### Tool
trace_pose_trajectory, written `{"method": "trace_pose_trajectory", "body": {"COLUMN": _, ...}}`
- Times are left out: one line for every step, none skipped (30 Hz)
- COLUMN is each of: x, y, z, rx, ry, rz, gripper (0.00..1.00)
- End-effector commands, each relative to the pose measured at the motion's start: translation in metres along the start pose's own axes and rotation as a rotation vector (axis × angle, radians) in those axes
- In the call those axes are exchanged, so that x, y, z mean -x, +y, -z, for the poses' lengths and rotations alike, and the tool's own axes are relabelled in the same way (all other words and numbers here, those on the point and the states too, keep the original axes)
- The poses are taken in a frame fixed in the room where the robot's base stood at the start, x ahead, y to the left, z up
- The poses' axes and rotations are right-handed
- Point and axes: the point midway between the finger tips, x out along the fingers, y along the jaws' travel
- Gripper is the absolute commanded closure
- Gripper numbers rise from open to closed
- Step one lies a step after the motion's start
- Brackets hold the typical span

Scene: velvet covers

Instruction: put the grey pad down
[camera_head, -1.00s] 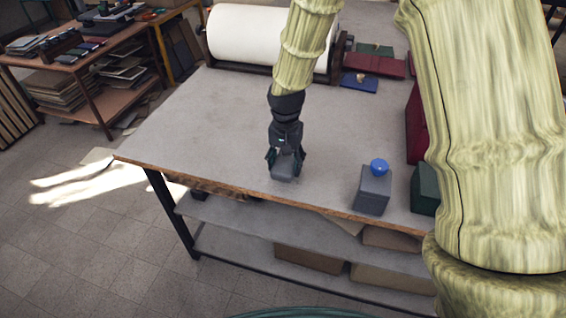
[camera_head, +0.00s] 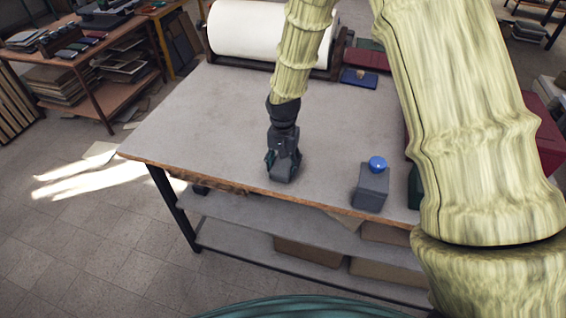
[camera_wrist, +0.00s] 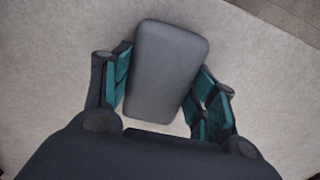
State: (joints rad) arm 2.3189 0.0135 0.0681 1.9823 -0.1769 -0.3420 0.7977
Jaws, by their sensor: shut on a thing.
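The grey pad (camera_wrist: 167,70) is a dark grey rounded block between the two teal-lined fingers of my gripper (camera_wrist: 165,95) in the wrist view. My gripper is shut on it. In the head view my gripper (camera_head: 284,165) points down over the front part of the grey table (camera_head: 190,125), with the pad (camera_head: 281,174) at its tips. The pad is low over the tabletop; I cannot tell whether it touches. The pad sits tilted in the wrist picture.
A grey block with a blue knob (camera_head: 372,187) stands to the right near the front edge. A white roll (camera_head: 262,38) and several coloured covers (camera_head: 366,60) lie at the back. The table's left and middle are clear. My arm hides part of the right side.

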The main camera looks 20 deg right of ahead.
Motion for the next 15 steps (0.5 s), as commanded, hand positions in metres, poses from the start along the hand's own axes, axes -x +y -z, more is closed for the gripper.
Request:
{"method": "trace_pose_trajectory", "body": {"x": -0.0009, "y": 0.0, "z": -0.0001, "rx": 0.0, "ry": 0.0, "rz": 0.0, "gripper": 0.71}}
{"method": "trace_pose_trajectory", "body": {"x": -0.0017, "y": 0.0, "z": -0.0001, "rx": 0.0, "ry": 0.0, "rz": 0.0, "gripper": 0.71}}
{"method": "trace_pose_trajectory", "body": {"x": -0.0028, "y": 0.0, "z": -0.0001, "rx": 0.0, "ry": 0.0, "rz": 0.0, "gripper": 0.71}}
{"method": "trace_pose_trajectory", "body": {"x": -0.0035, "y": 0.0, "z": -0.0002, "rx": 0.0, "ry": 0.0, "rz": 0.0, "gripper": 0.71}}
{"method": "trace_pose_trajectory", "body": {"x": -0.0027, "y": -0.0001, "z": -0.0001, "rx": 0.0, "ry": 0.0, "rz": 0.0, "gripper": 0.37}}
{"method": "trace_pose_trajectory", "body": {"x": -0.0026, "y": 0.0, "z": -0.0001, "rx": 0.0, "ry": 0.0, "rz": 0.0, "gripper": 0.3}}
{"method": "trace_pose_trajectory", "body": {"x": -0.0026, "y": 0.0, "z": -0.0001, "rx": 0.0, "ry": 0.0, "rz": 0.0, "gripper": 0.24}}
{"method": "trace_pose_trajectory", "body": {"x": -0.0025, "y": 0.0, "z": -0.0002, "rx": 0.0, "ry": 0.0, "rz": 0.0, "gripper": 0.21}}
{"method": "trace_pose_trajectory", "body": {"x": -0.0025, "y": 0.0, "z": -0.0001, "rx": 0.0, "ry": 0.0, "rz": 0.0, "gripper": 0.21}}
{"method": "trace_pose_trajectory", "body": {"x": -0.0025, "y": 0.0, "z": -0.0001, "rx": 0.0, "ry": 0.0, "rz": 0.0, "gripper": 0.21}}
{"method": "trace_pose_trajectory", "body": {"x": -0.0025, "y": 0.0, "z": -0.0002, "rx": 0.0, "ry": 0.0, "rz": 0.0, "gripper": 0.21}}
{"method": "trace_pose_trajectory", "body": {"x": -0.0025, "y": 0.0, "z": -0.0002, "rx": 0.0, "ry": 0.0, "rz": 0.0, "gripper": 0.21}}
{"method": "trace_pose_trajectory", "body": {"x": -0.0025, "y": 0.0, "z": -0.0002, "rx": 0.0, "ry": 0.0, "rz": 0.0, "gripper": 0.21}}
{"method": "trace_pose_trajectory", "body": {"x": -0.0024, "y": 0.0, "z": -0.0002, "rx": 0.0, "ry": 0.0, "rz": 0.0, "gripper": 0.21}}
{"method": "trace_pose_trajectory", "body": {"x": -0.0024, "y": 0.0, "z": -0.0002, "rx": 0.0, "ry": 0.0, "rz": 0.0, "gripper": 0.21}}
